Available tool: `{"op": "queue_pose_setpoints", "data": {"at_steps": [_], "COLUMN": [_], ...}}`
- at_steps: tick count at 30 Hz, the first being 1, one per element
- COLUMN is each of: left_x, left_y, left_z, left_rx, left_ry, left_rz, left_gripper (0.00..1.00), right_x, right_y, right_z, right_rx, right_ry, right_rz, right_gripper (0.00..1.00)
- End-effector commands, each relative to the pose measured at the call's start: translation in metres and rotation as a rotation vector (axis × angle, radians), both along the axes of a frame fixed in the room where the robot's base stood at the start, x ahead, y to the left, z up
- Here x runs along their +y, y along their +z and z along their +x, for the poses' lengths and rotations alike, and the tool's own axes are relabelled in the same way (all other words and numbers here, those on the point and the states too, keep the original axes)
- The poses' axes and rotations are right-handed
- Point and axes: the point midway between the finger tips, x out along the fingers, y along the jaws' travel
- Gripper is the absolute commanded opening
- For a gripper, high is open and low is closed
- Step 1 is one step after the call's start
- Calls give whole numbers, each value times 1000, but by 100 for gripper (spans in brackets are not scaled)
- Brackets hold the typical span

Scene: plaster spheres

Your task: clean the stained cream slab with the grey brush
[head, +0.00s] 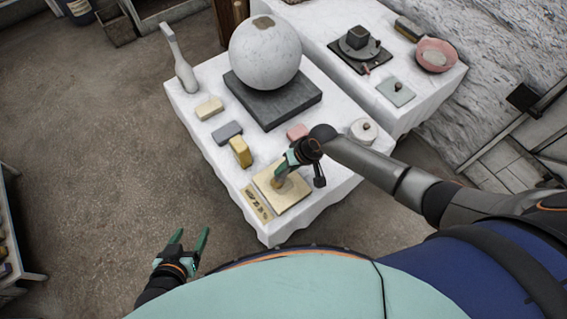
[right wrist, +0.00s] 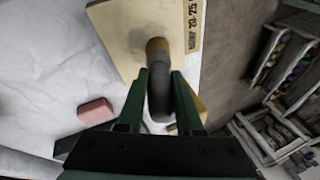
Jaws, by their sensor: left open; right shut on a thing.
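The cream slab (head: 297,194) lies flat near the front corner of the white-draped table, and it also shows in the right wrist view (right wrist: 120,30). My right gripper (head: 281,176) is above the slab, shut on the grey brush (right wrist: 160,97). The brush's brown end (right wrist: 157,46) points at the slab and appears to touch it; exact contact is hard to tell. My left gripper (head: 190,235) is open and empty, over the floor left of the table's front corner.
A big plaster sphere (head: 265,52) rests on a dark base (head: 272,98) at the back. A printed strip (head: 257,203) borders the slab's left side.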

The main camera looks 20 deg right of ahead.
Motion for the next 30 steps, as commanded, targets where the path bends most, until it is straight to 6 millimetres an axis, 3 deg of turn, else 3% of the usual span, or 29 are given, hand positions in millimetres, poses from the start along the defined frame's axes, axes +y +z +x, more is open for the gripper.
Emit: {"op": "queue_pose_setpoints", "data": {"at_steps": [4,12,30], "left_x": [0,0,0], "left_y": [9,5,-8], "left_z": [-1,-6,-4], "left_rx": [1,11,8], "left_ry": [0,0,0], "left_rz": [0,0,0], "left_gripper": [68,68,68], "right_x": [-3,-3,6], "right_y": [2,-1,-2], "right_z": [-9,-9,17], "right_rx": [1,-2,-1], "right_ry": [0,0,0], "right_rz": [-1,0,0], "right_gripper": [0,0,0]}}
